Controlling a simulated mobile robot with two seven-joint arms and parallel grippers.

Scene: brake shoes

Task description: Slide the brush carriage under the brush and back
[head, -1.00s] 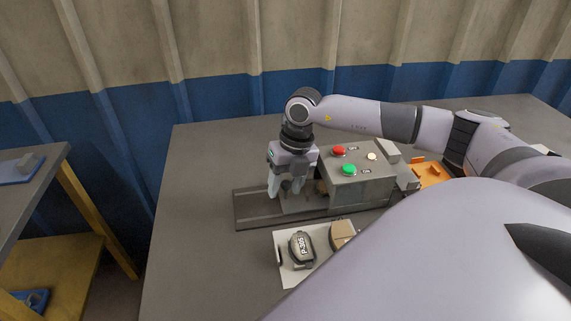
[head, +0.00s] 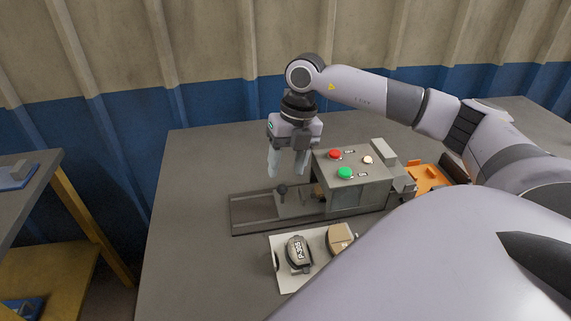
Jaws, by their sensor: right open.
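The brush carriage is a small grey plate with a dark upright knob (head: 283,190). It sits on the dark rail track (head: 250,213), just left of the grey machine housing (head: 360,193). A small brownish part (head: 318,191) shows at the housing's left opening; I cannot tell whether it is the brush or a part on the carriage. My right gripper (head: 288,172) points down above the knob, with its fingers apart and empty. It appears clear of the knob. The left gripper is out of view.
The housing has red (head: 335,154), green (head: 345,173) and pale (head: 367,160) buttons on top. A white sheet (head: 285,279) with a brake part (head: 298,254) and a tan block (head: 340,238) lies in front of the track. An orange fixture (head: 428,178) stands right. The table's left side is bare.

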